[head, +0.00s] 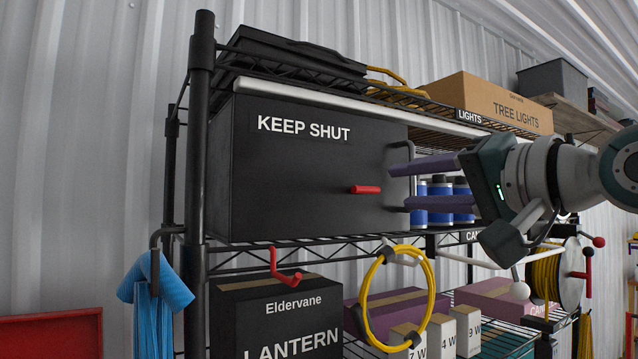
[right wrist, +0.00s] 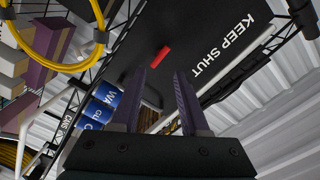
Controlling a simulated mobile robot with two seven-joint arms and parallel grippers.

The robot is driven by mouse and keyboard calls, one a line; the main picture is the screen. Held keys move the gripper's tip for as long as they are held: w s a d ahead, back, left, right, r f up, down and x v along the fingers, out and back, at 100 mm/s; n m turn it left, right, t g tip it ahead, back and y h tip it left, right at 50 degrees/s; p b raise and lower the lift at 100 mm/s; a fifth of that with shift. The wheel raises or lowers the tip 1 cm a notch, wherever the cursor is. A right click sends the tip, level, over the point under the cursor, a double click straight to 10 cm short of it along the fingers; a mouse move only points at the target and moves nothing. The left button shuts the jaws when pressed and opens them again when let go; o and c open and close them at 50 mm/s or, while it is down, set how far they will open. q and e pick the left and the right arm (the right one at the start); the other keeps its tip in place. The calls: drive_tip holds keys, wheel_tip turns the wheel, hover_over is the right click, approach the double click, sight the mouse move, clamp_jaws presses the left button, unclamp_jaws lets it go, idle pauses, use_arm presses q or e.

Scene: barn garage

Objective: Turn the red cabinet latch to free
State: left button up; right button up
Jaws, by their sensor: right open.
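The red latch (head: 366,189) lies horizontally on the right part of the front of the black cabinet (head: 290,185), which is marked KEEP SHUT. The latch also shows in the right wrist view (right wrist: 161,57), just beyond my fingertips. My right gripper (head: 397,186) is open and empty, coming in from the right with its two purple fingers spread in front of the cabinet's right edge. Its fingertips are apart from the latch, to the latch's right in the head view. A dark cabinet handle (head: 412,160) is partly hidden behind the fingers. My left gripper is not in view.
Blue cans (head: 440,190) stand right of the cabinet, behind my fingers. Below hang a red hook (head: 286,272), a yellow cord loop (head: 369,301) and a blue cloth (head: 150,285). A black shelf post (head: 198,150) stands left. A cardboard box (head: 490,99) sits above.

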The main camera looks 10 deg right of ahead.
sight(369, 190)
drive_tip(key=p+x, duration=0.3)
drive_tip(key=x, duration=0.3)
drive_tip(key=shift+w+a+r+p, duration=0.1)
drive_tip(key=shift+w+p, duration=0.15)
drive_tip(key=shift+p, duration=0.05)
drive_tip(key=shift+x, duration=0.8)
drive_tip(key=shift+c, duration=0.4)
clamp_jaws()
